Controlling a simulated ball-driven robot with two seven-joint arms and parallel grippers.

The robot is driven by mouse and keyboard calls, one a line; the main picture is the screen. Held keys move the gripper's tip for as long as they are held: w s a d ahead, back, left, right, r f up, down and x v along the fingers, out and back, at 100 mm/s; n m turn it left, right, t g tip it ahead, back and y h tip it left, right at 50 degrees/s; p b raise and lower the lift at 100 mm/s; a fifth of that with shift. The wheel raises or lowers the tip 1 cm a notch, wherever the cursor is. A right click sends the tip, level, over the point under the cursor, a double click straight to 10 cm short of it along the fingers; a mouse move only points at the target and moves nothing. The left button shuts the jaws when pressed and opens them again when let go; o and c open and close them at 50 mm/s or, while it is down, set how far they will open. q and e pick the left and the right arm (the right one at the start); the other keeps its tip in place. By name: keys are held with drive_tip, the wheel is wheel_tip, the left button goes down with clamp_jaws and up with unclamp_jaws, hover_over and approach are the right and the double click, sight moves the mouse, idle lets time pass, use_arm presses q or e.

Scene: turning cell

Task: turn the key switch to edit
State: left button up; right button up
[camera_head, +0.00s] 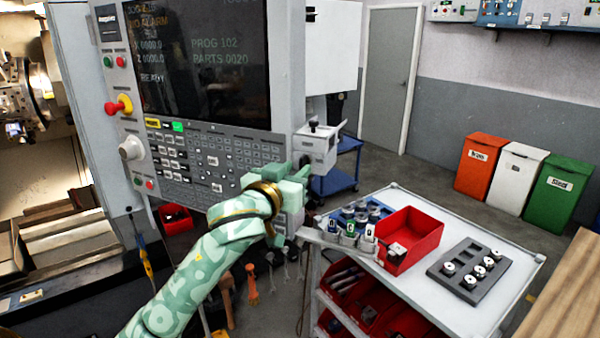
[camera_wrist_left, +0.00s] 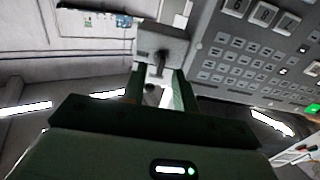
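A grey box (camera_head: 316,146) juts from the right edge of the control panel (camera_head: 215,165), with a small dark knob on its top. In the left wrist view the grey box (camera_wrist_left: 162,44) shows ahead of my fingers, with a dark key-like piece (camera_wrist_left: 160,65) sticking out of it. My left gripper (camera_head: 300,172) is just below the box, by the panel's lower right corner. In the wrist view its two green fingers (camera_wrist_left: 158,88) stand apart, the key-like piece ahead between them; contact cannot be told. The switch markings are not readable. My right gripper is not in view.
The panel has a screen (camera_head: 205,60), a red emergency button (camera_head: 118,107) and many keys close to my left arm. A white cart (camera_head: 480,230) with a red bin (camera_head: 410,240) and a grey part tray (camera_head: 470,268) stands to the right. Coloured waste bins line the wall.

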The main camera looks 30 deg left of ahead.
sight(304, 161)
use_arm(q)
drive_tip(key=shift+w+a, duration=0.15)
drive_tip(key=shift+w, duration=0.55)
drive_tip(key=shift+w+a, duration=0.1)
drive_tip(key=shift+w, duration=0.55)
clamp_jaws()
